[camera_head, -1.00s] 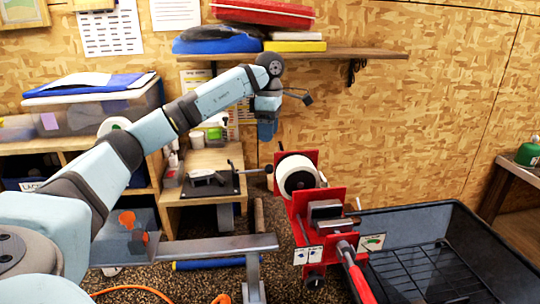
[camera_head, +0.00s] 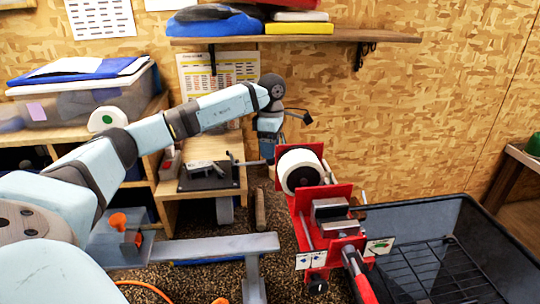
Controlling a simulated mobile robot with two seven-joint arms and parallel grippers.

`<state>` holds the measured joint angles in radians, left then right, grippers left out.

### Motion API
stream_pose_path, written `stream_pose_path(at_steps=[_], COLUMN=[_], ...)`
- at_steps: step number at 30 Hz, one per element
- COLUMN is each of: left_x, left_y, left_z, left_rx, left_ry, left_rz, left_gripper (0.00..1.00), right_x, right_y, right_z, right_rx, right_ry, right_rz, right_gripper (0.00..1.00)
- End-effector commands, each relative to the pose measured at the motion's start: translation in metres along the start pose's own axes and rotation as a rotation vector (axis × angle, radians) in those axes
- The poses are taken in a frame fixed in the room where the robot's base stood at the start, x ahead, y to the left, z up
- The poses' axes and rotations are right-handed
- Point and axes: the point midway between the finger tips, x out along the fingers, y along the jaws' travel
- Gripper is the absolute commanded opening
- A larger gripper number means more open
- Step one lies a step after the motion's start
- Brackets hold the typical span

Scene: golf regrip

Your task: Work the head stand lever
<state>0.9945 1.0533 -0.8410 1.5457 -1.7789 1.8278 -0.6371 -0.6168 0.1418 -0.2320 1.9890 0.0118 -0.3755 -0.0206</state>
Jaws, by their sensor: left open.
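My left arm reaches in from the left. Its gripper (camera_head: 268,152) points down, open, just left of the white roll. Its fingertips are small and dark, and I cannot tell whether they touch anything. A thin bar (camera_head: 248,162) runs from the small bench toward the gripper; I cannot tell if it is the head stand lever. The red stand (camera_head: 305,205) carries the white roll (camera_head: 296,171), a grey metal vise (camera_head: 330,215) and a red-handled bar (camera_head: 358,277) at its front. My right gripper is not in view.
A black bin (camera_head: 455,208) with a wire rack stands right of the red stand. A grey metal beam (camera_head: 215,247) on a post lies in front. A wooden shelf (camera_head: 385,38) hangs above. The small bench (camera_head: 205,150) holds a black plate with a metal tool.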

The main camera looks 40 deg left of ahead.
Motion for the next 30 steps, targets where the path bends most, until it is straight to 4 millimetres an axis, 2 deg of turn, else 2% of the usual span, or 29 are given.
stream_pose_path(at_steps=[3, 7, 18, 20, 26, 30], left_x=[0.018, 0.031, 0.037, 0.037, 0.037, 0.037], left_y=[0.0, 0.0, 0.0, 0.0, 0.0, 0.0], left_z=[0.0, 0.0, 0.0, 0.0, 0.0, 0.0], left_rx=[0.0, 0.0, 0.0, 0.0, 0.0, 0.0], left_ry=[0.001, 0.0, -0.001, -0.001, -0.001, -0.002], left_rz=[-0.001, -0.001, 0.001, 0.001, 0.001, 0.001], left_gripper=[0.57, 0.57, 0.57, 0.46, 0.0, 0.0], right_x=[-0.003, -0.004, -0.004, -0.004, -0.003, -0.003], right_y=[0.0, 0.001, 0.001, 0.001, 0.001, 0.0], right_z=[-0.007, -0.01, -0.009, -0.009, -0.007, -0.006], right_rx=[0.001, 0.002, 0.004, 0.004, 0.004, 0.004], right_ry=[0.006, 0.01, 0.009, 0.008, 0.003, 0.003], right_rz=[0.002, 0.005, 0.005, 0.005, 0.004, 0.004], right_gripper=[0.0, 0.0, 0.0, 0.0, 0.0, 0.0])
